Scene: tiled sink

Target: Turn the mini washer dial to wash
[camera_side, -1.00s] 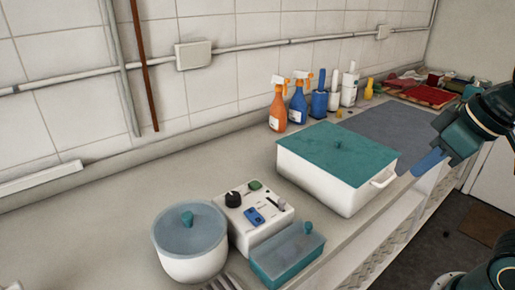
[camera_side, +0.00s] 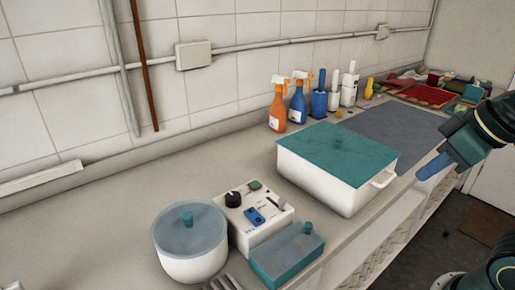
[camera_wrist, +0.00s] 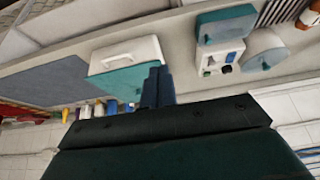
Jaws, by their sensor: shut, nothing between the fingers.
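The mini washer (camera_side: 253,217) is a small white box on the counter, with a black dial (camera_side: 233,199), a green button, a blue switch and a slider on its top. I cannot read the dial's setting. In the wrist view the washer (camera_wrist: 222,57) shows at the upper right, with a dark dial (camera_wrist: 226,69) on it. My gripper (camera_side: 428,172) is at the right, above the counter's front edge and well apart from the washer, beyond the large lidded box. Its blue fingers are shut and empty. They also show in the wrist view (camera_wrist: 158,85).
A white box with a teal lid (camera_side: 338,150) stands between my gripper and the washer. A round lidded pot (camera_side: 190,245) and a teal lidded box (camera_side: 288,255) flank the washer closely. Spray bottles (camera_side: 278,110) line the wall. A grey mat (camera_side: 385,130) lies clear.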

